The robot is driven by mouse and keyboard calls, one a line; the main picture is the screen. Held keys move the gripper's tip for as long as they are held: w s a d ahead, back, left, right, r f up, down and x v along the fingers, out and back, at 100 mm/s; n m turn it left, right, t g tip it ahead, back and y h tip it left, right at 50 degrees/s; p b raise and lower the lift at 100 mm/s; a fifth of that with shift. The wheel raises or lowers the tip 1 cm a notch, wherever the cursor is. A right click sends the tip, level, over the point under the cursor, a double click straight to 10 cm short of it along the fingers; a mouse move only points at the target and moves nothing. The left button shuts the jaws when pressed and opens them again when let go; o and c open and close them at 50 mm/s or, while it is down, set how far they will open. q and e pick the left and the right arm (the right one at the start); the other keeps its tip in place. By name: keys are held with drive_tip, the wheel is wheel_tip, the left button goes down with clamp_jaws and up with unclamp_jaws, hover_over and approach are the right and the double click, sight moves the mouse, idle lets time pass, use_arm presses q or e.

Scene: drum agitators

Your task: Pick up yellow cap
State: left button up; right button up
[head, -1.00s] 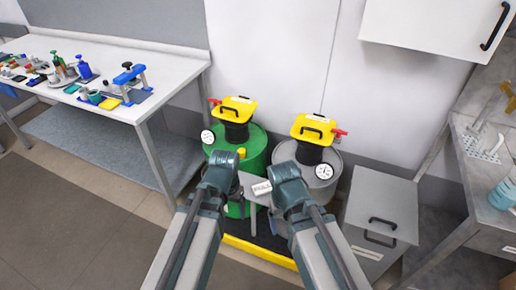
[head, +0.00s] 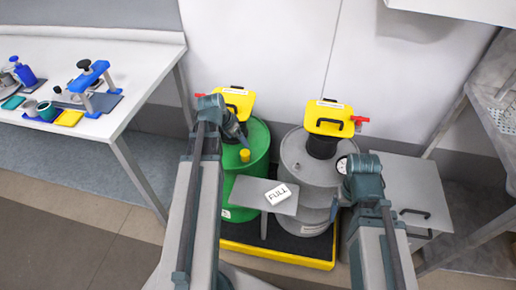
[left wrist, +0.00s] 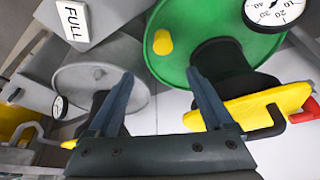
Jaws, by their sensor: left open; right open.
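The yellow cap (head: 244,155) is a small upright cylinder on the lid of the green drum (head: 257,143). In the left wrist view the yellow cap (left wrist: 162,41) shows beyond my fingertips, on the green lid (left wrist: 190,20). My left gripper (head: 239,134) is over the green drum, just behind and left of the cap in the head view. In the left wrist view my left gripper (left wrist: 160,76) has its fingers wide apart with nothing between them. My right gripper (head: 338,203) is open beside the grey drum (head: 305,165), away from the cap.
Yellow-topped agitators (head: 236,101) stand on both drums. A grey plate with a FULL block (head: 278,194) sits in front of them. The drums stand in a yellow-edged tray (head: 277,256). A workbench (head: 134,68) is at left, a grey cabinet (head: 405,190) at right.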

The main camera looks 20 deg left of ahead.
use_arm(q)
drive_tip(key=b, duration=0.8)
approach(244, 153)
drive_tip(key=x, duration=0.5)
drive_tip(key=shift+w+d+r, duration=0.15)
drive_tip(key=shift+w+d, duration=0.15)
drive_tip(key=shift+w, duration=0.15)
drive_tip(key=b+x, duration=0.3)
drive_tip(key=s+b+x, duration=0.1)
drive_tip(key=b, duration=0.1)
drive_tip(key=shift+w+a+f, duration=0.2)
drive_tip(key=shift+a+f, duration=0.05)
drive_tip(key=shift+f, duration=0.25)
drive_tip(key=shift+w+f, duration=0.15)
drive_tip(key=shift+f, duration=0.1)
drive_tip(key=shift+r, duration=0.1)
clamp_jaws()
